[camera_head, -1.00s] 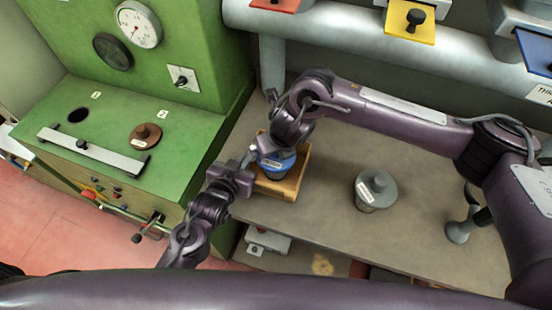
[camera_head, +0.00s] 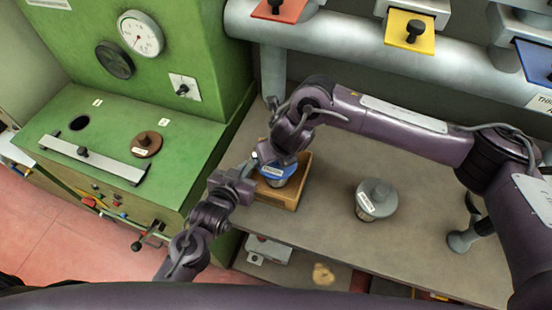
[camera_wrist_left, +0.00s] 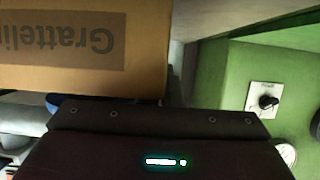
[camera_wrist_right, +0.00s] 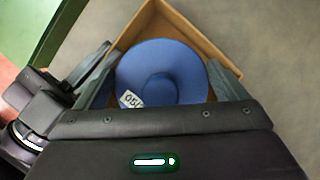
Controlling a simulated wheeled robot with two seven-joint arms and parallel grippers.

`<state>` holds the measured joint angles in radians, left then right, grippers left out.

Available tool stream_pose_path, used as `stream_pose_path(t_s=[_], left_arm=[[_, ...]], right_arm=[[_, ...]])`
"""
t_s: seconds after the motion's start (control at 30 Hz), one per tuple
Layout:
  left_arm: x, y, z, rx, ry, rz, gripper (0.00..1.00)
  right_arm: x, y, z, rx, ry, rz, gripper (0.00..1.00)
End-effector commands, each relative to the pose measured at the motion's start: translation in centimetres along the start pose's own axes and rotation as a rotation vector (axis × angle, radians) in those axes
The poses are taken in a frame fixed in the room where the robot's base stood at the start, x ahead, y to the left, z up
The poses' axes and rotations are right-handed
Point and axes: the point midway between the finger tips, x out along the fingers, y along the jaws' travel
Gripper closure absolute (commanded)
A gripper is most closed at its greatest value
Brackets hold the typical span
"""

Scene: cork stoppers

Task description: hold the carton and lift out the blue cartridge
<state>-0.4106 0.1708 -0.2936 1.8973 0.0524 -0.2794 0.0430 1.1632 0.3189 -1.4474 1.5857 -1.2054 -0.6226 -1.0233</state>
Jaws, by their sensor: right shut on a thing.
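The blue cartridge (camera_head: 272,171) is at the small open cardboard carton (camera_head: 293,187) on the bench, its blue round top above the opening and some grey side showing below. In the right wrist view, the blue top (camera_wrist_right: 185,65) with its central knob and label lies between both fingers. My right gripper (camera_head: 277,155) comes from above and is shut on it. My left gripper (camera_head: 250,168) is at the carton's left side. In the left wrist view the printed carton wall (camera_wrist_left: 145,50) is very close, and the left fingers cannot be made out.
A grey lidded stopper (camera_head: 376,200) stands on the bench (camera_head: 335,215) to the right. The green machine (camera_head: 70,125) with a brown stopper (camera_head: 147,144) and a dark hole stands at left. A pipe with colored tags runs behind. The bench between carton and grey stopper is free.

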Motion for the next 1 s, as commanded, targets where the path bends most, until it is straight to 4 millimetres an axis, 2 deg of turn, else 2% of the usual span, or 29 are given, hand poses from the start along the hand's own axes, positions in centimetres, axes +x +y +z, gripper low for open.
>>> stream_pose_path(t_s=[0.4, 0.6, 0.83, 1.0], left_arm=[[0.0, 0.0, 0.0, 0.0, -0.001, 0.0, 1.0], [0.0, 0.0, 0.0, 0.0, -0.001, 0.0, 1.0], [0.0, 0.0, 0.0, 0.0, -0.001, 0.0, 1.0], [0.0, 0.0, 0.0, 0.0, -0.001, 0.0, 0.76]], right_arm=[[-7.2, 0.1, 3.1, -0.002, -0.005, 0.0, 0.54], [-8.6, 0.1, 3.6, -0.001, -0.002, 0.0, 0.54], [-8.7, 0.1, 3.7, 0.0, -0.001, 0.001, 0.54], [-8.7, 0.1, 3.6, 0.0, -0.001, 0.001, 0.54]])
